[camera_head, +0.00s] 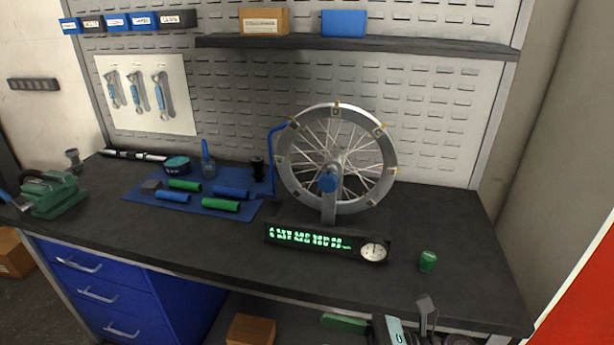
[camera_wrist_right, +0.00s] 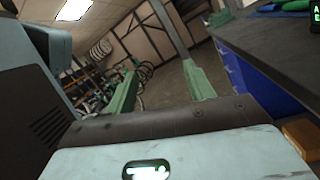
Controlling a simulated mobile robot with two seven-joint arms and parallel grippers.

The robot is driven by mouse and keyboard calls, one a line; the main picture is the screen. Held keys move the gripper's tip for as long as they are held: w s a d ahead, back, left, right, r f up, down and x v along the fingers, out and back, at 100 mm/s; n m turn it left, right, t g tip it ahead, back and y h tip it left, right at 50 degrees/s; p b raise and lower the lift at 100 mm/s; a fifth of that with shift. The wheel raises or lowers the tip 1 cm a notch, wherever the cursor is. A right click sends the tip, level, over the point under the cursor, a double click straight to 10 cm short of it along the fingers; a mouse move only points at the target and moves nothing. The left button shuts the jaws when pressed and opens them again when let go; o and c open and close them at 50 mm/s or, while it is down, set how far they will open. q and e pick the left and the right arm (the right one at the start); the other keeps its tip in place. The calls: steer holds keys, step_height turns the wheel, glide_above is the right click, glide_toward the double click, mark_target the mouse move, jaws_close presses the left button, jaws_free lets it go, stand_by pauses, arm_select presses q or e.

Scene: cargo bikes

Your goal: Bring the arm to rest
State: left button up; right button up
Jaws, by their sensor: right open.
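My right gripper (camera_wrist_right: 160,88) shows in the right wrist view with its two green fingers well apart and nothing between them. In the head view, part of my right arm (camera_head: 390,328) shows at the bottom edge, low in front of the bench. My left gripper is not in view.
A dark workbench (camera_head: 465,235) carries a spoked wheel (camera_head: 286,165) on a stand, a lit display (camera_head: 310,239) with a dial, and a small green item (camera_head: 428,261). A blue mat (camera_head: 150,200) holds several grips. Blue drawers (camera_head: 95,268) and a cardboard box (camera_head: 250,329) are below.

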steer(key=s+d+f+m+t+h, duration=0.1)
steer(key=d+f+m+t+h, duration=0.45)
steer(key=m, duration=0.95)
steer(key=d+f+m+t+h, duration=0.3)
steer(key=f+m+t+h, duration=0.4)
steer(key=m, duration=0.8)
steer(key=s+d+f+m+g+h, duration=0.2)
steer(key=s+d+f+m+g, duration=0.1)
steer(key=s+f+m, duration=0.5)
steer(key=s+d+f+m+g+h+p, duration=0.1)
steer(key=s+d+f+m+g+h, duration=0.2)
steer(key=s+f+m, duration=0.5)
steer(key=s, duration=0.3)
steer(key=shift+d+f+m+h, duration=0.3)
steer(key=shift+d+f+h, duration=0.05)
steer(key=shift+d+f, duration=0.05)
steer(key=shift+g, duration=0.25)
